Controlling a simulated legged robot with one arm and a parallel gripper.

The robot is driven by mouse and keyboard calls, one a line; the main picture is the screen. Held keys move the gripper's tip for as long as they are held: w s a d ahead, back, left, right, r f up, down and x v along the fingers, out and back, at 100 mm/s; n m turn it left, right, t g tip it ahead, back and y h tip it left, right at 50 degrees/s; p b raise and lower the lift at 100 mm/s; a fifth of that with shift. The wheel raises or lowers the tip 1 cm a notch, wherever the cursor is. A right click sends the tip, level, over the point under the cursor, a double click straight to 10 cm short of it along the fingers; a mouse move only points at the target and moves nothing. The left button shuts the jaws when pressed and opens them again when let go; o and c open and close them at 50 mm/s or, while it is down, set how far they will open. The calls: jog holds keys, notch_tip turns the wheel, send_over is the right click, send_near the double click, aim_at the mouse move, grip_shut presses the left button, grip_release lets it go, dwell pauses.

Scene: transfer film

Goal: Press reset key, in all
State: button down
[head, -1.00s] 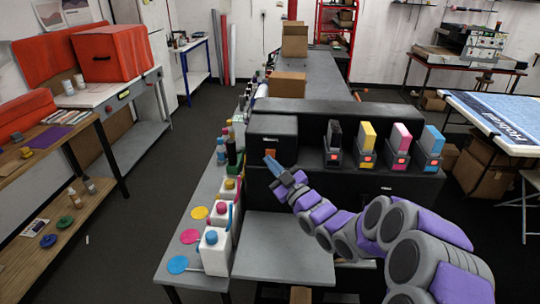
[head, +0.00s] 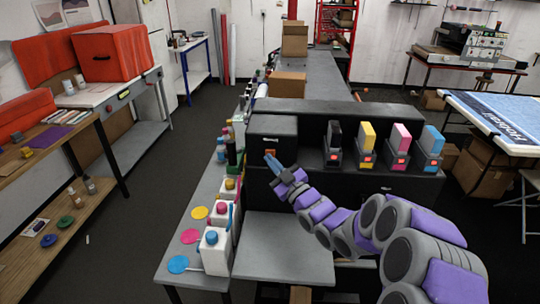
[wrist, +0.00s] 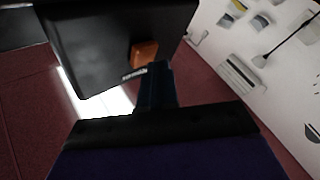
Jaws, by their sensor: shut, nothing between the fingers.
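An orange key (head: 271,144) sits on the front of the black unit (head: 286,125) at the left end of the printer. It also shows in the wrist view (wrist: 145,54), above a small pale label. My gripper (head: 270,158) is shut and empty, its blue tips just below the key. In the wrist view the dark fingertips (wrist: 157,70) overlap the key's lower right edge; I cannot tell whether they touch. To the right stand black (head: 334,133), yellow (head: 367,134), magenta (head: 401,138) and cyan (head: 432,141) cartridges in black holders, each with an orange-red lit patch low on its front.
White ink bottles with coloured caps (head: 214,248) stand on the grey bench left of my arm, with coloured discs (head: 178,264) beside them. A grey shelf (head: 285,255) below my gripper is clear. A cardboard box (head: 287,84) sits behind the printer.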

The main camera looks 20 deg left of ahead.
jog(key=shift+w+a, duration=0.1)
jog(key=shift+w, duration=0.4)
dwell(0.5)
jog(key=shift+s, duration=0.2)
jog(key=shift+s+d, duration=0.2)
jog(key=shift+s, duration=0.5)
jog(key=shift+b, duration=0.3)
jog(key=s+b, duration=0.1)
jog(key=s, duration=0.1)
jog(key=s+d+b, duration=0.1)
jog(key=s, duration=0.1)
jog(key=shift+s+d, duration=0.1)
jog(key=shift+s, duration=0.3)
dwell(0.4)
